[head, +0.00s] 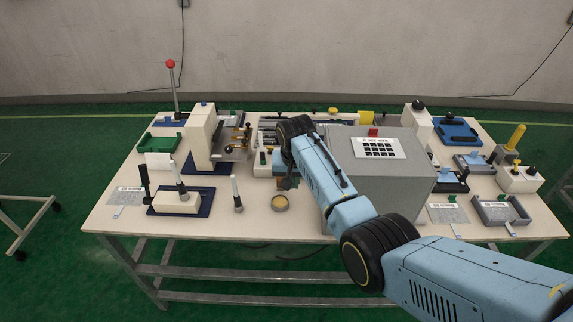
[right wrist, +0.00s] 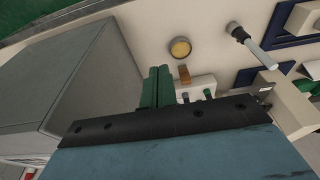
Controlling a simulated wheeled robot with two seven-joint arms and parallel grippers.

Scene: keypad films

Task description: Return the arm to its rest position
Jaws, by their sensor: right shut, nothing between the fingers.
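My right arm reaches in from the lower right across the front of the grey box (head: 345,170). My right gripper (head: 288,183) hangs over the table just left of that box, partly hidden by its own wrist. In the right wrist view its two green fingers (right wrist: 158,72) are together, with nothing between them. The box also fills the left of that view (right wrist: 95,75), beside the fingers and apart from them. A black keypad (head: 379,149) on a white plate and a red button (head: 373,132) are on top of the box. My left gripper is not in view.
A round yellow-topped dish (head: 279,203) is just in front of the gripper; it also shows in the wrist view (right wrist: 180,47). A grey-handled stick (head: 236,193) stands left of it. Lever fixtures (head: 178,198) crowd the left. The table's (head: 300,229) front edge is mostly bare.

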